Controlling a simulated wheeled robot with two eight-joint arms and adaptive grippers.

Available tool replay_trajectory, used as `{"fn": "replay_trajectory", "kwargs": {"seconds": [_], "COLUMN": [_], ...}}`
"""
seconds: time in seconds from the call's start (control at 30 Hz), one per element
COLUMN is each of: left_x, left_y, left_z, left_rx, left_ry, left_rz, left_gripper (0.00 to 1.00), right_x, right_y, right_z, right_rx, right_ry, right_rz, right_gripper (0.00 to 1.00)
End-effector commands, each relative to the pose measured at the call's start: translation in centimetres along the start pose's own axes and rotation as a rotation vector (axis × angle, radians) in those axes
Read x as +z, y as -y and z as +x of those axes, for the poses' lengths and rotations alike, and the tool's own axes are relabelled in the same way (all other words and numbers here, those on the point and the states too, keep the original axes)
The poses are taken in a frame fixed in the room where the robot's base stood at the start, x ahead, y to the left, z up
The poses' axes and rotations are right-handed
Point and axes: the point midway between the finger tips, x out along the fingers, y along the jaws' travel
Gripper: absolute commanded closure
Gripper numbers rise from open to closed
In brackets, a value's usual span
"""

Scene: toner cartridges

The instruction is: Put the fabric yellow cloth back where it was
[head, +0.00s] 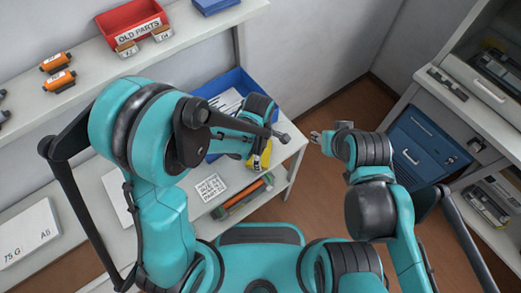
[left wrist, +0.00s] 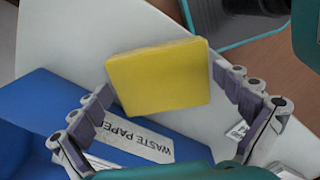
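The yellow cloth (left wrist: 158,78) looks like a thick folded block. In the head view the cloth (head: 263,154) is partly hidden by my left gripper, over the right end of the white table (head: 292,150). My right gripper (head: 317,138) is to the right of the table, over the floor, open and empty.
A blue bin labelled WASTE PAPER (left wrist: 40,100) stands on the table close to my left gripper; it also shows in the head view (head: 236,78). A lettered white sheet (head: 208,187) lies nearer. A red OLD PARTS box (head: 130,20) stands on the upper shelf. Blue drawers (head: 425,145) stand right.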

Motion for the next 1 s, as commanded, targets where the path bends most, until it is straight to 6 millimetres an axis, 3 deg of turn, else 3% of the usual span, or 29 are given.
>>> {"fn": "replay_trajectory", "kwargs": {"seconds": [0.23,0.7,1.0], "left_x": [0.0,0.0,0.0], "left_y": [0.0,0.0,0.0], "left_z": [-0.8,-10.4,-12.4], "left_rx": [0.000,0.000,0.000], "left_ry": [0.000,0.000,0.000], "left_rz": [0.000,0.000,0.000], "left_gripper": [0.00,0.00,0.00], "right_x": [-0.4,-2.4,-2.7], "right_y": [0.0,0.0,0.0], "right_z": [-0.5,-3.4,-3.8], "right_rx": [0.000,0.000,0.000], "right_ry": [0.000,0.000,0.000], "right_rz": [0.000,0.000,0.000], "right_gripper": [0.60,0.60,0.60]}}
